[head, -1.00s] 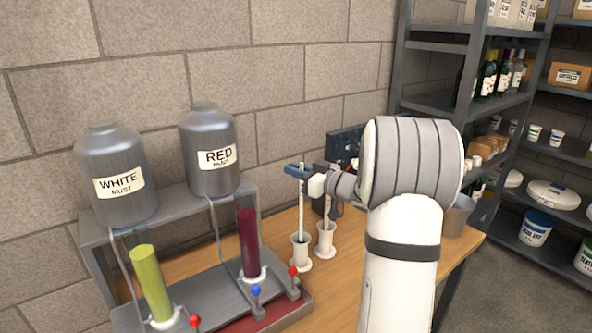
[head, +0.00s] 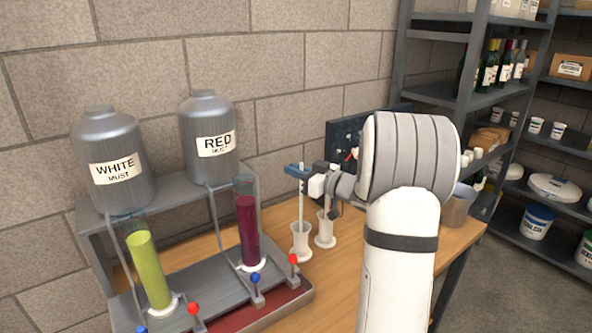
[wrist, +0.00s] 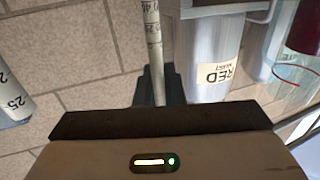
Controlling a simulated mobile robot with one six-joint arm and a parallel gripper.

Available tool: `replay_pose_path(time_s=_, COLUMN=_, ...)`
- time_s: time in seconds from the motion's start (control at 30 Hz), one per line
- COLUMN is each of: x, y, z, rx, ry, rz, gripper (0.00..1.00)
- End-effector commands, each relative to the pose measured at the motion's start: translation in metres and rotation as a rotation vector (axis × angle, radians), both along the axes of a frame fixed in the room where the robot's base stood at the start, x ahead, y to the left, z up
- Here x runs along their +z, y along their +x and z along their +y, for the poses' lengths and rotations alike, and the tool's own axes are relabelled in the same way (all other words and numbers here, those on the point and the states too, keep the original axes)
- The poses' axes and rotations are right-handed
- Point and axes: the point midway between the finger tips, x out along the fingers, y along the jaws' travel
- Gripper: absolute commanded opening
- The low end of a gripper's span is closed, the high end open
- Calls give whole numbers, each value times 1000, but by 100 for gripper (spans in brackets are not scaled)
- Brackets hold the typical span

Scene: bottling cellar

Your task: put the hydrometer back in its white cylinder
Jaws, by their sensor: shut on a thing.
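My gripper (head: 297,172) is shut on the upper part of the hydrometer (head: 301,200), a thin pale stem that hangs upright above the table. The wrist view also shows its marked scale (wrist: 153,35) between my jaws. A white cylinder (head: 301,246) with a flared mouth and round foot stands directly below. The hydrometer's lower end meets the mouth of this cylinder in the head view; I cannot tell how far inside it is. A second white cylinder (head: 325,232) stands just behind to the right, partly hidden, with a thin upright thing above it.
A metal stand (head: 190,272) with tall glasses of yellow-green (head: 149,270) and dark red liquid (head: 249,232) is at left. WHITE (head: 113,165) and RED (head: 208,140) must tanks stand above it. A dark panel (head: 345,130) is behind my gripper. The wooden table (head: 335,285) is clear in front.

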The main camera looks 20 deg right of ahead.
Motion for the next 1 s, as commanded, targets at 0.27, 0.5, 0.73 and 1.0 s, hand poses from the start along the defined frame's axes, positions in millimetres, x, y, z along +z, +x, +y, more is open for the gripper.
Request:
replay_pose_path(time_s=0.27, x=0, y=0, z=0, rx=0, ry=0, rz=0, gripper=15)
replay_pose_path(time_s=0.5, x=0, y=0, z=0, rx=0, ry=0, rz=0, gripper=34)
replay_pose_path(time_s=0.73, x=0, y=-1, z=-1, rx=0, ry=1, rz=1, gripper=34)
replay_pose_path(time_s=1.0, x=0, y=-31, z=-20, rx=-4, ry=1, rz=-1, gripper=34)
